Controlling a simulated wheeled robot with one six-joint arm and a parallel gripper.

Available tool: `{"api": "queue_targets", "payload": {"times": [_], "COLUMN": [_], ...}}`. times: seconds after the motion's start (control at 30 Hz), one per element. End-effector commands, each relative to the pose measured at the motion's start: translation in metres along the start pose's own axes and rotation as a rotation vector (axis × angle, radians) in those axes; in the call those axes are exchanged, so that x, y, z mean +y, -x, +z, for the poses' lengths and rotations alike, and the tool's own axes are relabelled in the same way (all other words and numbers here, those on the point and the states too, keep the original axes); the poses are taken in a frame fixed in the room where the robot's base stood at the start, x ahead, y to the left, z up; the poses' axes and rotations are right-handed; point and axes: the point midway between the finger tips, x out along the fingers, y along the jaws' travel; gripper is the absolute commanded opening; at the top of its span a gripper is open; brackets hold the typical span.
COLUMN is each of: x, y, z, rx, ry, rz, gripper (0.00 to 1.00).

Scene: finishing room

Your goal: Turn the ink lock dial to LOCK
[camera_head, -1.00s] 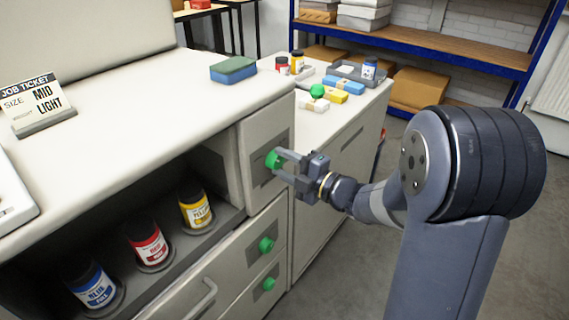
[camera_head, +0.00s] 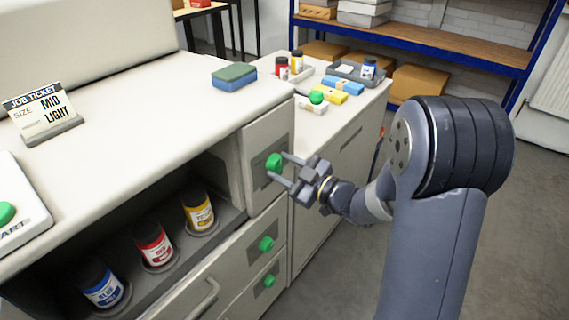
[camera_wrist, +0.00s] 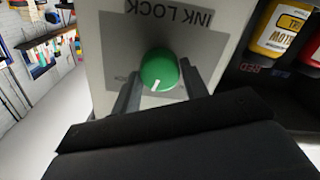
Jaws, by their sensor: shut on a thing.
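The green ink lock dial (camera_head: 274,162) sits on the upper front panel of the white cabinet. In the wrist view the dial (camera_wrist: 158,70) lies under upside-down INK LOCK lettering, and its white mark points down, slightly left. Small lettering left of the dial is partly hidden by a finger, and I cannot read it fully. My gripper (camera_head: 279,167) is shut on the dial, with one finger on each side of it. In the wrist view my gripper (camera_wrist: 160,88) also has its fingers flanking the dial.
Blue (camera_head: 103,289), red (camera_head: 153,249) and yellow (camera_head: 199,214) ink bottles stand in the open bay left of the dial. Two more green knobs (camera_head: 266,244) are below it. A lower side counter (camera_head: 320,130) holds small items. Grey floor is open on the right.

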Motion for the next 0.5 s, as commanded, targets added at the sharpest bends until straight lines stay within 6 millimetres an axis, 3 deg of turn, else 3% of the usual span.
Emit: {"api": "queue_targets", "payload": {"times": [0.5], "x": [0.0002], "y": [0.0001], "z": [-0.0009], "rx": [-0.003], "ry": [-0.451], "rz": [-0.001], "gripper": [0.19]}}
